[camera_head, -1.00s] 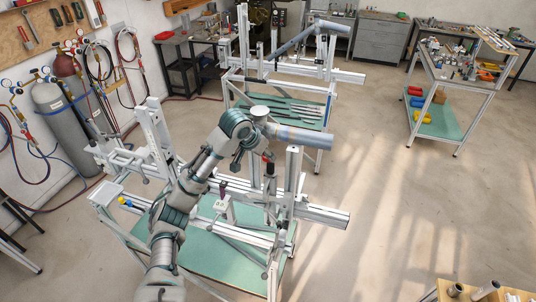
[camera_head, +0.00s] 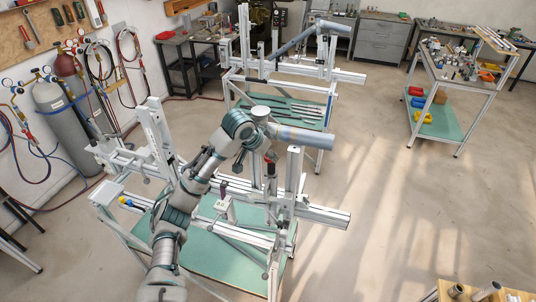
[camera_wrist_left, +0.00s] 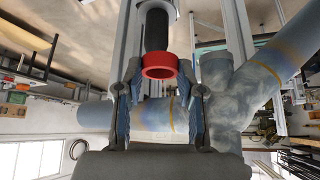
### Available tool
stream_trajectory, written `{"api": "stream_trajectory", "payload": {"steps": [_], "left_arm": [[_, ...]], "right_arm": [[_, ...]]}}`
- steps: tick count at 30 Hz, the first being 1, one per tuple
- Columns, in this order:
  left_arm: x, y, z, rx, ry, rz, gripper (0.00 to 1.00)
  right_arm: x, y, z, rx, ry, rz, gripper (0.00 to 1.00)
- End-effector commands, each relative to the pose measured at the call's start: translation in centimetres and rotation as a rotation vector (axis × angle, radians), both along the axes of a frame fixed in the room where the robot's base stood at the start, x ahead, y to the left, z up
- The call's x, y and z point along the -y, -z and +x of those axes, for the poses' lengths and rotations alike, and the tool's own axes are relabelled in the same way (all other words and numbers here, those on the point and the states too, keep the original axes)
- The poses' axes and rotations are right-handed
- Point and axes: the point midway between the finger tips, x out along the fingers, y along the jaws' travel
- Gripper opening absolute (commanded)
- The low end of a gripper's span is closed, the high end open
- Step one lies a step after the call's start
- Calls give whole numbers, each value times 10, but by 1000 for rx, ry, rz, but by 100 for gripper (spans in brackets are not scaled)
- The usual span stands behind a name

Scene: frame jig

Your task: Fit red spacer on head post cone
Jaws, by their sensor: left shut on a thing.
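The red spacer (camera_wrist_left: 160,66) is a short ring held between the fingers of my left gripper (camera_wrist_left: 159,76) in the left wrist view. In the head view the red spacer (camera_head: 271,157) shows small at the top of a dark upright post (camera_head: 271,169) on the near jig. In the left wrist view the black post (camera_wrist_left: 156,30) lines up with the ring, at its far side. I cannot tell whether the ring is seated on the cone or only touching it. In the head view my arm hides most of the gripper. My right gripper is in no view.
A blue-grey tube (camera_head: 305,138) lies close beside the spacer; joined tubes (camera_wrist_left: 240,90) fill the right of the left wrist view. The near jig's silver upright (camera_head: 293,172) stands just right of the post. A second jig (camera_head: 300,75) stands behind. Open floor lies right.

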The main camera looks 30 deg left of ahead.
Motion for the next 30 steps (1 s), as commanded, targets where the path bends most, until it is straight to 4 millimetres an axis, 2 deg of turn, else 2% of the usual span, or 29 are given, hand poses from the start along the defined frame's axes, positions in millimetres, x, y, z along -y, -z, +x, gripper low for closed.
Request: {"api": "stream_trajectory", "payload": {"steps": [16,30], "left_arm": [[8,-1,0,0,1,2,18],[11,0,0,0,0,0,18]], "right_arm": [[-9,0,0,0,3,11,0],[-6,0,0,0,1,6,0]]}}
